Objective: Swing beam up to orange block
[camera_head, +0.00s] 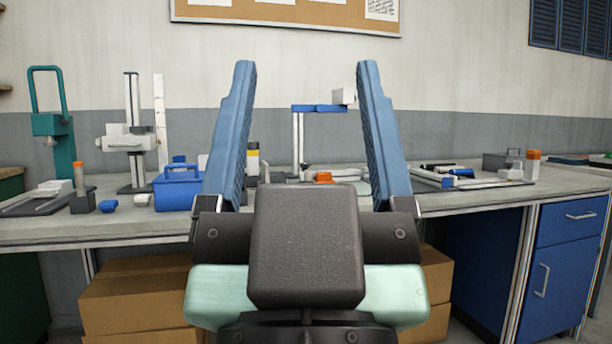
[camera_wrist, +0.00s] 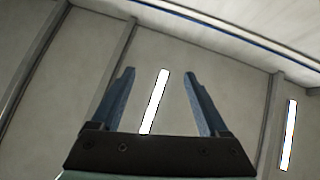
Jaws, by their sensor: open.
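A blue beam (camera_head: 318,108) lies roughly level on top of a pale upright post (camera_head: 299,140), seen between my fingers in the head view. A white block (camera_head: 342,97) sits at its right end, partly behind my right finger. A small orange block (camera_head: 323,177) is low on the bench, right of the post's foot. My gripper (camera_head: 306,66) is open and empty, its two blue fingers pointing up in front of the bench, apart from the beam. The wrist view shows the open fingers (camera_wrist: 158,73) against ceiling or wall panels and lights, with neither beam nor orange block.
The bench (camera_head: 130,225) spans the view. A blue basket (camera_head: 177,190), a green press (camera_head: 54,130) and a grey stand (camera_head: 132,140) are left. Trays and tools (camera_head: 455,177) lie right. Cardboard boxes (camera_head: 135,295) are underneath. Space above the bench is mostly free.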

